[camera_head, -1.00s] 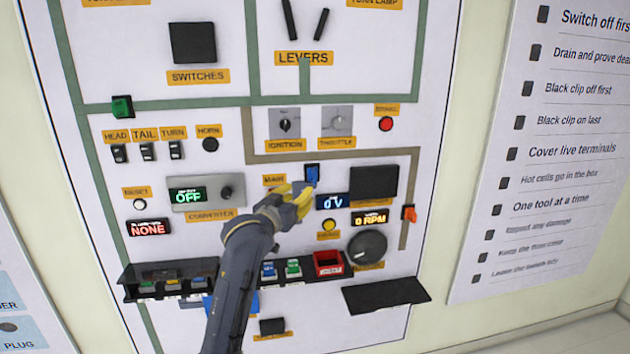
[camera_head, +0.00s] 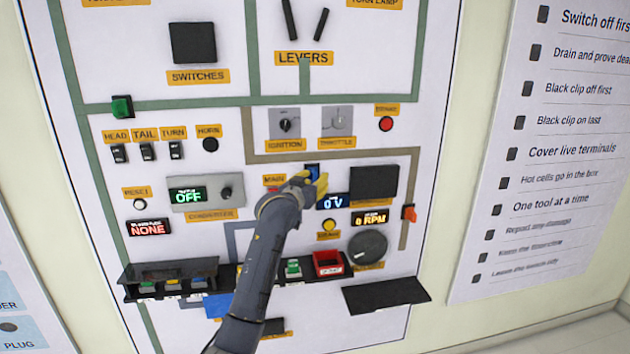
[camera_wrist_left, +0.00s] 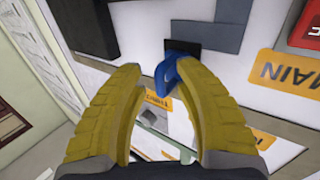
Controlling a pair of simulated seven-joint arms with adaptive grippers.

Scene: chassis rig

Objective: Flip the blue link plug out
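The blue link plug (camera_wrist_left: 171,74) sits in a dark socket on the panel, close to the MAIN label (camera_wrist_left: 283,72). In the head view only the top of the plug (camera_head: 312,168) shows above my gripper. My left gripper (camera_head: 317,184) has yellow fingers and is in front of the plug. In the left wrist view the fingers (camera_wrist_left: 160,70) are apart, with the plug between their tips, nearer the right finger. A gap shows on the plug's left side. I cannot tell whether the right finger touches it. My right gripper is not in view.
Beside the plug are a 0 V display (camera_head: 333,202) and a dark box (camera_head: 374,182). An orange switch (camera_head: 409,213) is at the panel's right. Below, a black shelf (camera_head: 130,280) holds coloured parts and a red bin (camera_head: 328,264). A dark ledge (camera_head: 385,294) juts out at lower right.

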